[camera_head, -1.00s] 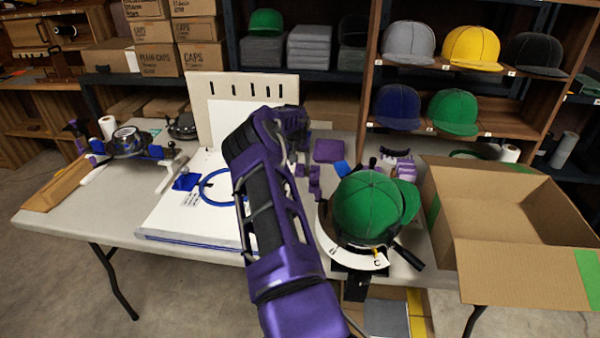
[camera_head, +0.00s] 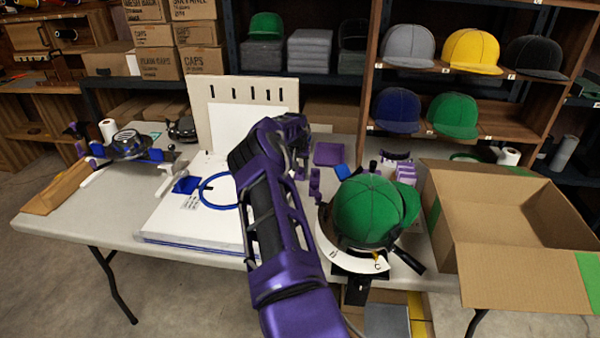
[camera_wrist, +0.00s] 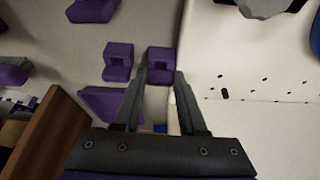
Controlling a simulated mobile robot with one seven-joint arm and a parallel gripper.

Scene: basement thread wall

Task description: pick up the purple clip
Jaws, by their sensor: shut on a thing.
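In the wrist view, my gripper (camera_wrist: 163,80) has its two fingers on either side of a purple clip (camera_wrist: 162,62). It is shut on this clip at the fingertips. A second, similar purple clip (camera_wrist: 118,62) lies just left of it, apart from the fingers. In the head view, my purple arm reaches over the table and mostly hides the gripper. Small purple clips (camera_head: 314,186) show just right of the arm there. I cannot tell in that view which clip is held.
A green cap (camera_head: 366,208) sits on a round holder right of the arm. An open cardboard box (camera_head: 520,277) stands at the right table edge. A white board (camera_head: 165,222) with a blue hoop (camera_head: 214,204) lies left. A pegboard panel (camera_head: 199,108) stands behind.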

